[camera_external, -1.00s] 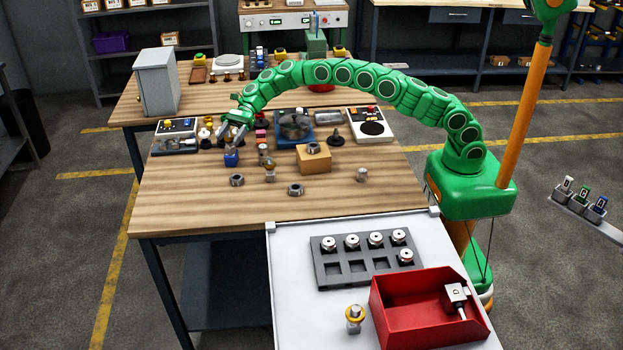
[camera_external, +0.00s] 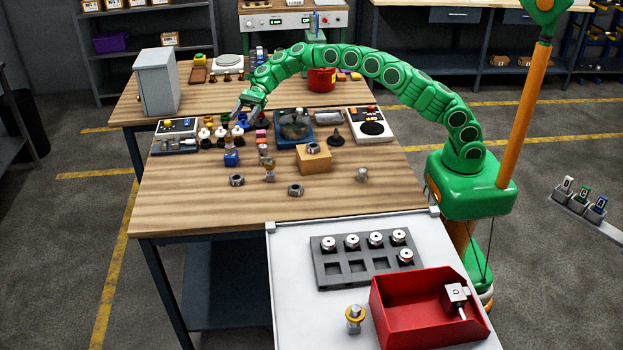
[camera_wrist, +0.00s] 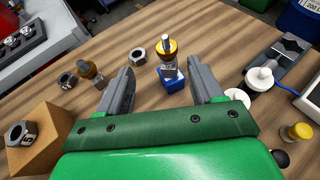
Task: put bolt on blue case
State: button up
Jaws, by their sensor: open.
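The small blue case (camera_external: 231,160) stands on the wooden table, left of centre in the external view. In the wrist view the blue case (camera_wrist: 173,85) lies ahead, between my fingers in the picture.
An orange block (camera_external: 314,159) bears another nut. Black and white knobs (camera_external: 221,132) crowd the area below my gripper. The table's front left is clear.

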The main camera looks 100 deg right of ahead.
jog(key=s+a+r+n+g, duration=0.2)
jog(key=s+a+r+n, duration=0.3)
jog(key=a, duration=0.6)
jog(key=s+a+r+n+g+h, duration=0.1)
jog(key=s+a+r+n+g, duration=0.15)
jog(key=s+a, duration=0.4)
jog(key=s+a+r+n+g+h, duration=0.1)
jog(key=s+a+r+n, duration=0.2)
jog(key=s, duration=0.6)
jog(key=s+a+r+n+g, duration=0.2)
jog(key=s+a+n, duration=0.25)
jog(key=s, duration=0.35)
jog(key=s+f+n+g+h, duration=0.15)
jog(key=s+n+h, duration=0.35)
jog(key=s, duration=1.4)
jog(key=s+d+f+n+h, duration=0.2)
jog(key=s+d, duration=0.2)
jog(key=s, duration=0.5)
jog(key=s+d+f+n+h, duration=0.2)
jog(key=s+d+f, duration=0.1)
jog(key=s, duration=0.5)
jog(key=shift+s+d+f, duration=0.2)
jog(key=shift+s+d, duration=0.2)
jog(key=shift+d, duration=0.35)
